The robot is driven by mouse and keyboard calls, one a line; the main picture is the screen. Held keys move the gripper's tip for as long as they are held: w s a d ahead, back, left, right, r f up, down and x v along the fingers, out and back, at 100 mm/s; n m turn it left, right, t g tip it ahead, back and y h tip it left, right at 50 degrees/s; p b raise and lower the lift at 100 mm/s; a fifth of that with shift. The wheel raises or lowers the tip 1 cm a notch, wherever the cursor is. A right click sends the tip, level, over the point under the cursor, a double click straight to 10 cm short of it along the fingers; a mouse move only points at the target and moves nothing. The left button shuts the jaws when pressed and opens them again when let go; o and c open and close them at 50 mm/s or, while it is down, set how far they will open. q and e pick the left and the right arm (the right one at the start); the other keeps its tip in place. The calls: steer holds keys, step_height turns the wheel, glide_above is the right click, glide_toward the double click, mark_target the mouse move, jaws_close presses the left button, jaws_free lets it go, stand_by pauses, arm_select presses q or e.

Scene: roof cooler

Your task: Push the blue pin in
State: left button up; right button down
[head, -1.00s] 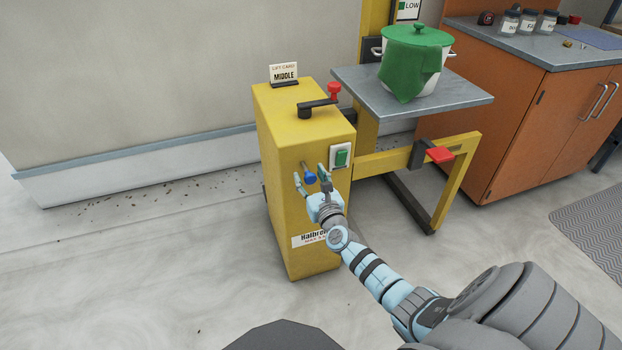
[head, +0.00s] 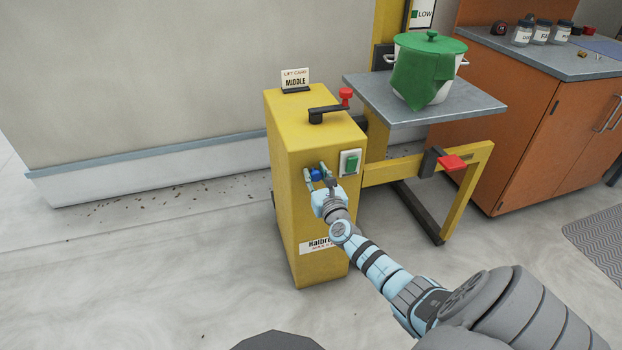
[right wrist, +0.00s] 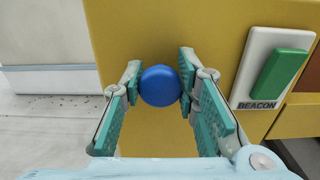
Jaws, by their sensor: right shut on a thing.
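The blue pin (head: 316,174) has a round blue head on the front face of the yellow lift cabinet (head: 285,215), below and left of the green switch. My right gripper (head: 315,172) is shut on the head, with one finger on each side. In the right wrist view the blue head (right wrist: 160,86) sits between the teal finger pads, close against the cabinet face. The pin's shaft is hidden behind the head. My left gripper is out of view.
A green rocker switch (head: 350,162) marked BEACON in the wrist view is just right of my gripper. A black crank (head: 335,112) and a MIDDLE card (head: 295,80) are on top. A pot with a green cloth (head: 420,80) stands on the grey platform (head: 375,95).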

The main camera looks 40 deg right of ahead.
steer(key=c, duration=1.6)
jaws_free()
steer(key=shift+r, duration=0.15)
steer(key=o, duration=0.4)
steer(key=shift+w, duration=0.1)
steer(key=shift+c, duration=0.2)
steer(key=v, duration=1.2)
steer(key=shift+d, duration=0.1)
